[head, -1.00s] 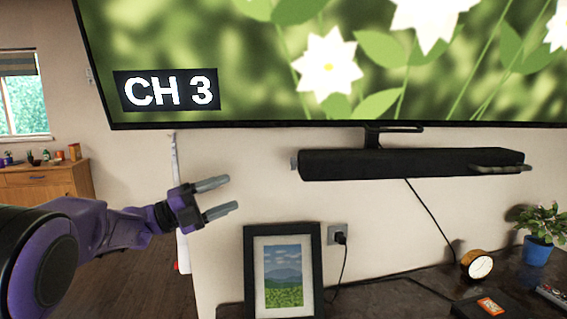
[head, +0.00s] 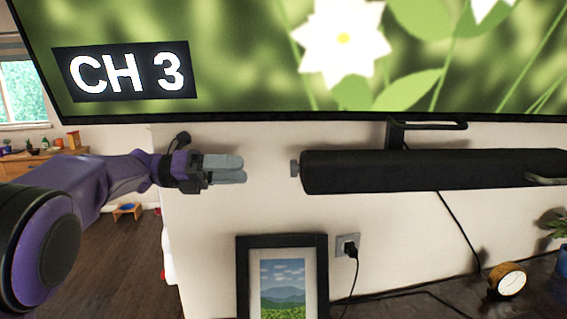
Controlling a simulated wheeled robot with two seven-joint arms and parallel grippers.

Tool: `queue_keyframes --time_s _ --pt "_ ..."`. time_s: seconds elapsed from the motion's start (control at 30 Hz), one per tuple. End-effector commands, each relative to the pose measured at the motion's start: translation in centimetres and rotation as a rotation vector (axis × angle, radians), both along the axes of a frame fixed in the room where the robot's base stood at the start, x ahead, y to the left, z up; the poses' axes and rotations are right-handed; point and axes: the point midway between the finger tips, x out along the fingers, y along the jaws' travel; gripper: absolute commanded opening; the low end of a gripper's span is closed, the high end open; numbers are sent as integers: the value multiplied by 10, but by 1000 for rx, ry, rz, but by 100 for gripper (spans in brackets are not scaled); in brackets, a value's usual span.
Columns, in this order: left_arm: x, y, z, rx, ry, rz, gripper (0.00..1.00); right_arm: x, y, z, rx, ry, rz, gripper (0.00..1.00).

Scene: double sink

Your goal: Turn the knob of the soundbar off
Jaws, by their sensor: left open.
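The black soundbar (head: 430,170) hangs on the wall below the TV. Its small grey knob (head: 295,168) sticks out from the soundbar's left end. My left gripper (head: 243,169) is to the left of the knob at about the same height, with its fingers pointing right at it. A gap of bare wall shows between the fingertips and the knob. The gripper is open and empty; it is turned so that its fingers nearly overlap in this view.
The large TV (head: 300,60) showing CH 3 is just above. Below are a framed picture (head: 283,246), a wall outlet with a plug (head: 347,247) and a round clock (head: 508,280). A cable hangs below the soundbar. The wall around the knob is clear.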

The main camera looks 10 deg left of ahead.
Motion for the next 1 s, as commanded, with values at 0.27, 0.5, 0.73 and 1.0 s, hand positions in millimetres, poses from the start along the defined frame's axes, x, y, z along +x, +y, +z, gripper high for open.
queue_keyframes --time_s 0.27,0.5,0.73,1.0 --pt "7 -32 8 5 3 13 63 -1 0 33 0 2 0 0" --pt "19 -78 5 3 2 17 63 0 0 62 0 1 0 0" --pt "24 -93 1 -1 0 16 63 0 0 67 0 1 0 0" --pt "24 -94 0 -1 0 14 34 0 0 66 0 1 0 0"
